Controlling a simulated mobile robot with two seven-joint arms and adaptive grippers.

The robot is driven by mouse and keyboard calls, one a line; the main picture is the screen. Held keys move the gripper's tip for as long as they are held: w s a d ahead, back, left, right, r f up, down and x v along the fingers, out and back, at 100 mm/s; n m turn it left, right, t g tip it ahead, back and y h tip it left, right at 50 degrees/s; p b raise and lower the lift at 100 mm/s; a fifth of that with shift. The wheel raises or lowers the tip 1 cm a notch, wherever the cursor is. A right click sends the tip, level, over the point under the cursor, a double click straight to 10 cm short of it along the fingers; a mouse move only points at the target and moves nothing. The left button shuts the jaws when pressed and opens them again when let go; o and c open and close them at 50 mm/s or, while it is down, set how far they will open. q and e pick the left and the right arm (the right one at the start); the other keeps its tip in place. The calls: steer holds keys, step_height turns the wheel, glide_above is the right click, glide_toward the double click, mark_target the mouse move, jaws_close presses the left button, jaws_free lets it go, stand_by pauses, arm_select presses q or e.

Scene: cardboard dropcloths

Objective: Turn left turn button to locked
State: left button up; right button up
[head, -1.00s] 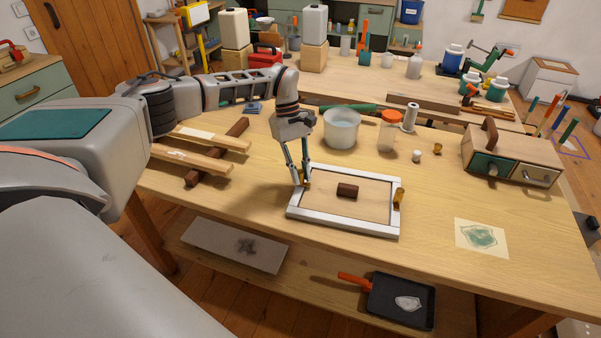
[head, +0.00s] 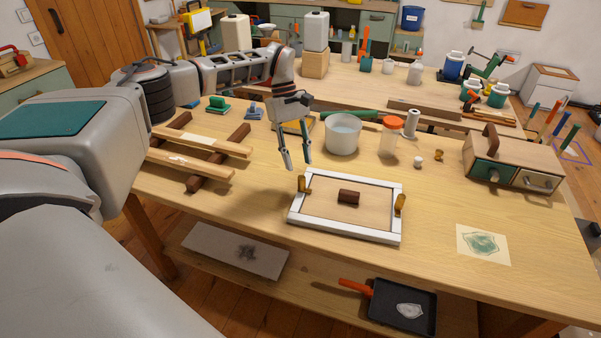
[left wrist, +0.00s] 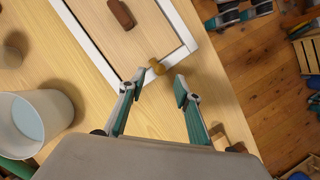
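The left turn button (head: 302,184) is a small amber-brown knob on the left side of a white-edged frame (head: 345,233). It also shows in the left wrist view (left wrist: 157,68), on the bar nearest my gripper; its exact angle is hard to tell. The frame holds a tan panel (head: 325,197) with a dark brown handle (head: 349,197). A second turn button (head: 400,203) sits on the right side. My left gripper (head: 298,167) is open and empty, above and slightly left of the left button. My right gripper is out of view.
A white bucket (head: 342,135) and an orange-lidded jar (head: 390,135) stand behind the frame. Wooden bars (head: 200,150) lie to the left. A small drawer box (head: 513,165) stands at the right.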

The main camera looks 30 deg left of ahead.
arm_select(q)
steer(key=v, duration=0.5)
steer(key=shift+a+r, duration=0.1)
steer(key=shift+s, duration=0.1)
stand_by(0.4)
